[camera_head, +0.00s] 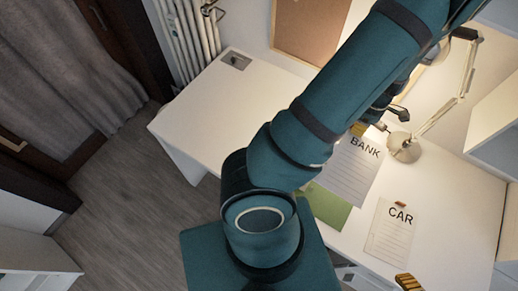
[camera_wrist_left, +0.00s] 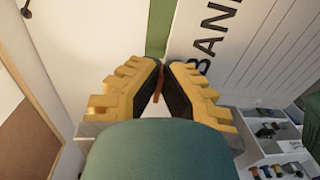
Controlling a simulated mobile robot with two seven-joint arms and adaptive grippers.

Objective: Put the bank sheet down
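The bank sheet (camera_head: 351,176), white with black print, shows beside my left arm in the head view. It overlaps a green sheet (camera_head: 327,206); I cannot tell whether it touches the desk. My left gripper (camera_head: 358,129) is mostly hidden behind my arm there. In the left wrist view, my left gripper's yellow fingers (camera_wrist_left: 162,66) close on a thin reddish-brown tab (camera_wrist_left: 157,87), beside the bank sheet (camera_wrist_left: 243,55). The tab's join to the sheet is hidden. Yellow fingers at the lower right, likely my right gripper (camera_head: 408,282), are cut off.
A white car sheet (camera_head: 388,238) with a brown tab lies on the white desk (camera_head: 220,108) at the right. A lamp base (camera_head: 403,148) stands behind the bank sheet. Small bins (camera_wrist_left: 272,142) show in the wrist view.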

